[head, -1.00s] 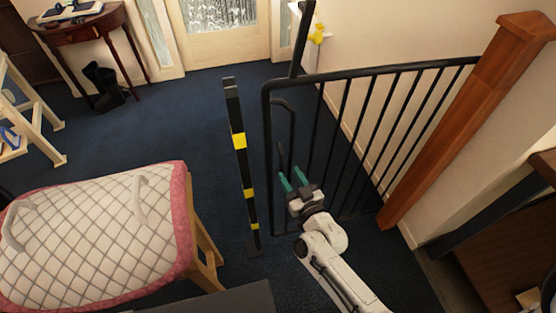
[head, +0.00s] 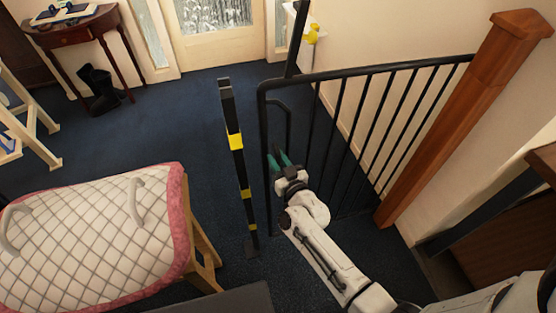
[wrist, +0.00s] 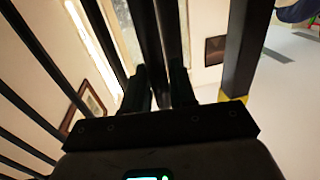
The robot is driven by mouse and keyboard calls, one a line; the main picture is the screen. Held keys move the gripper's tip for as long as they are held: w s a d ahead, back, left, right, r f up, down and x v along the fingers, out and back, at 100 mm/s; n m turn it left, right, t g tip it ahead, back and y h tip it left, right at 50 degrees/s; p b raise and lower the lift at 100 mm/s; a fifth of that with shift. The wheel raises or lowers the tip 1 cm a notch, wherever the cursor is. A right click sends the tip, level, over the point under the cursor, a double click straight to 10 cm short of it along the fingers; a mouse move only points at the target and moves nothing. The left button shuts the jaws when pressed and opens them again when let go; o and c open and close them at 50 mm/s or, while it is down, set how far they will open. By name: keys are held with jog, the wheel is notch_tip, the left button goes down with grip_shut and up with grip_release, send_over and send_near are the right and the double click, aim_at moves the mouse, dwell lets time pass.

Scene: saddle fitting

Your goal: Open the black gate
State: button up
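The black gate (head: 368,70) is a railed metal panel running from the wooden post on the right to a free upright at its left end. A bent black handle (head: 289,125) stands by that upright. My gripper (head: 278,155) is at this left end, low on the handle, fingers pointing away from me. In the wrist view my gripper (wrist: 158,85) has its two dark fingers on either side of dark upright bars (wrist: 165,35). The gap between fingers and bar is small. I cannot tell whether they touch or grip it. The gate looks closed off from the striped post by a narrow gap.
A black post with yellow bands (head: 236,142) stands just left of the gate. A quilted pad with pink edging (head: 95,235) on a wooden stand fills the lower left. The wooden post (head: 465,115) is at right. Blue carpet (head: 175,125) is free beyond the gate.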

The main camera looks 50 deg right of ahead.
grip_shut()
